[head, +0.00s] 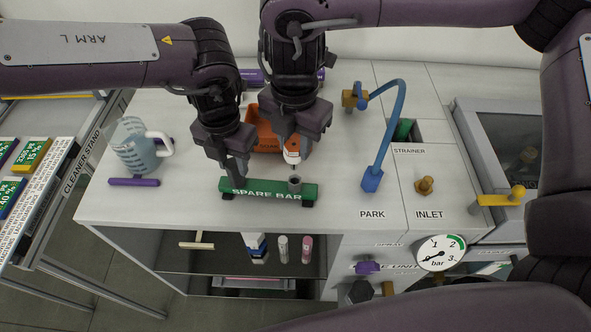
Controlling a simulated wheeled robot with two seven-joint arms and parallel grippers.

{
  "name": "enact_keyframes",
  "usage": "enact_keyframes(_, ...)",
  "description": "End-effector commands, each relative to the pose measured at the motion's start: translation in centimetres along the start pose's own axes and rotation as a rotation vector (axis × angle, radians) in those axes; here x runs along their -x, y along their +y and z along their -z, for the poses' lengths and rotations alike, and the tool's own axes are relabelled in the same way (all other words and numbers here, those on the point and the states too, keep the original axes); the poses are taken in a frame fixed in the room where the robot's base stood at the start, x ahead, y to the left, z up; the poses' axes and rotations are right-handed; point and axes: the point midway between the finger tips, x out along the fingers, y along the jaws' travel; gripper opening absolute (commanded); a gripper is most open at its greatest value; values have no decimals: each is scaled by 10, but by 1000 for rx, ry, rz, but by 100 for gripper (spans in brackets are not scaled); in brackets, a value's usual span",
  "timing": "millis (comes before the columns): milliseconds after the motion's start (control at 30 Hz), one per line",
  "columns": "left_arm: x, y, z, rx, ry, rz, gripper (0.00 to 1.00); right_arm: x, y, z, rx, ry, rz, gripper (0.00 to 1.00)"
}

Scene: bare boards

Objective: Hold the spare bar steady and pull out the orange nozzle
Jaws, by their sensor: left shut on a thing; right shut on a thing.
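The green spare bar (262,194), lettered "SPARE BAR", lies on the white worktop with a dark round socket (294,184) near its right end. My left gripper (238,178) is shut on the bar left of its middle. My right gripper (291,153) is above the bar's right end, shut on a small nozzle (291,157) that looks white with an orange band. The nozzle is upright just above the socket and appears clear of it. The fingers hide part of it.
An orange bin (264,133) stands behind the grippers. A clear jug (134,150) and a purple bar (134,182) are at left. A blue bent pipe (384,140) and brass inlet (425,186) are at right. The worktop's front strip is clear.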

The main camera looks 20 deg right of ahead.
Motion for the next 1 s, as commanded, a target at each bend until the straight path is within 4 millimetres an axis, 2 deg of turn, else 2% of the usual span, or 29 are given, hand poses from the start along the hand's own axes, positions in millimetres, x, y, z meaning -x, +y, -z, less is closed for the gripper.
enact_keyframes(333, -1, 0, 1, 0, 2, 0, 0, 4, 0, 0, 0, 0, 0, 0)
enact_keyframes(367, -1, 0, 1, -1, 2, 0, 34, 4, 0, 0, 0, 0, 0, 0)
enact_keyframes(533, 0, 0, 0, 0, 1, 0, 56, 4, 0, 0, 0, 0, 0, 0)
enact_keyframes(833, 1, 0, 0, 0, 0, 0, 57, 4, 0, 0, 0, 0, 0, 0)
enact_keyframes(1000, 20, 0, -1, 0, -2, 0, 57, 4, 0, 0, 0, 0, 0, 0)
